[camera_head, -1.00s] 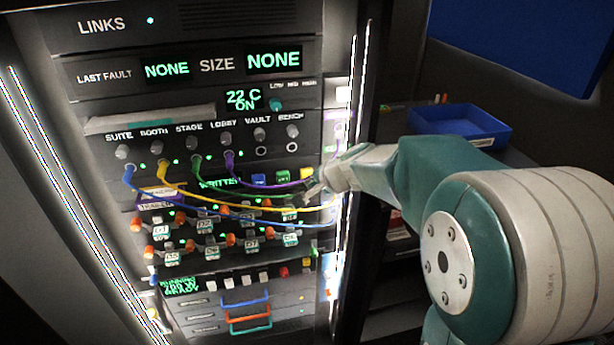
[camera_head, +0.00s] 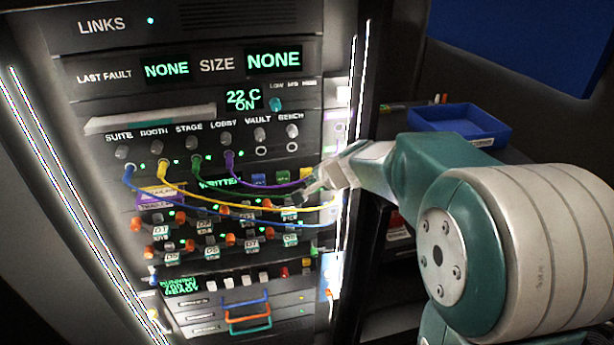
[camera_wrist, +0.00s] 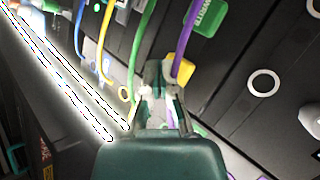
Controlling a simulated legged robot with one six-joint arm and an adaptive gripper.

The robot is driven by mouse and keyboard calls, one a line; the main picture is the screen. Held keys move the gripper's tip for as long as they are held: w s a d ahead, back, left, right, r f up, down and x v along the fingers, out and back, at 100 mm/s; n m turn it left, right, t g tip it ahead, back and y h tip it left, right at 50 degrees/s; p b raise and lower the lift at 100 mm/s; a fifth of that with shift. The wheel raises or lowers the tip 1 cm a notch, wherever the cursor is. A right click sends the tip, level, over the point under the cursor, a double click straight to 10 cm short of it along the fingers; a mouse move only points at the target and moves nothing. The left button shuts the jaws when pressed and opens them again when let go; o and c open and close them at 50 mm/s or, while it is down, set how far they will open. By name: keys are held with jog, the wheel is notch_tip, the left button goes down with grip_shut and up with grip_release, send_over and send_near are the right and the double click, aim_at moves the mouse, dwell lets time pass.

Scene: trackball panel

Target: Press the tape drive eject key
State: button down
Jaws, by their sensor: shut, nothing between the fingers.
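The tape drive row in the rack has a green lit WRITTEN display (camera_head: 220,183). Right of it are a blue key (camera_head: 259,179), a green key (camera_head: 283,177) and a yellow key (camera_head: 307,176). Their labels are too small to read in the head view, so I cannot tell which is eject. My gripper (camera_head: 303,196) is shut and empty, just below the yellow key among the cables. In the wrist view its fingertips (camera_wrist: 157,72) are beside the yellow key (camera_wrist: 181,68), partly covered by the purple cable (camera_wrist: 188,38); contact is unclear. The green key (camera_wrist: 206,17) is further off.
Blue, yellow, green and purple patch cables (camera_head: 255,209) hang across the front near my gripper. Rows of knobs and orange-tipped switches (camera_head: 189,244) sit below. A bright rack edge (camera_head: 349,130) is at right. A blue tray (camera_head: 458,126) stands behind my arm.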

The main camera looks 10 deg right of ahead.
jog(key=shift+w, duration=0.4)
dwell(0.7)
jog(key=shift+s, duration=0.85)
jog(key=s, duration=0.5)
dwell(0.4)
dwell(0.4)
